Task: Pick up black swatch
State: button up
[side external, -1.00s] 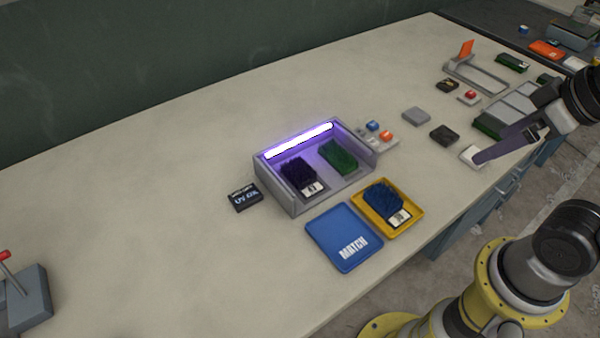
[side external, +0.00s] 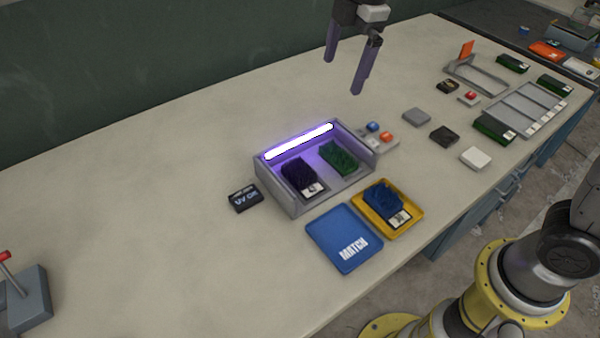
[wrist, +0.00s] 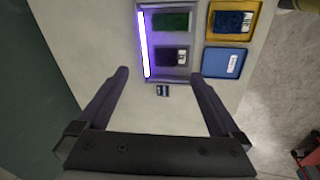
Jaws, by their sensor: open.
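The black swatch (side external: 298,171), tinted purple by the light, lies in the left part of the grey lit box (side external: 291,205), with a white label at its front. It also shows in the wrist view (wrist: 167,54), ahead of and between my fingers. A green swatch (side external: 338,157) lies beside it in the box. My gripper (side external: 346,76) is open and empty, raised above the bench and behind the box in the side view. In the wrist view its fingers (wrist: 160,77) are spread wide with nothing between them.
A blue MATCH tray (side external: 335,245) and a yellow tray (side external: 417,217) holding a blue swatch (side external: 381,198) sit before the box. A bright tube (side external: 300,141) lines its back wall. A small UV card (side external: 245,199) lies left. Blocks and a rack (side external: 530,105) stand right.

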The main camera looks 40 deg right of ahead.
jog(key=w+a+f+n+g, duration=0.1)
jog(key=w+a+f+g, duration=0.1)
jog(key=w+a+f, duration=0.35)
send_over(299, 169)
jog(key=shift+n+h, duration=0.3)
jog(key=f, duration=1.2)
jog(key=shift+d+f, duration=0.2)
jog(key=shift+f, duration=0.1)
jog(key=shift+a+f, duration=0.2)
jog(key=shift+f, duration=2.8)
jog(key=c, duration=1.1)
jog(key=shift+c, duration=0.2)
jog(key=shift+r, duration=0.15)
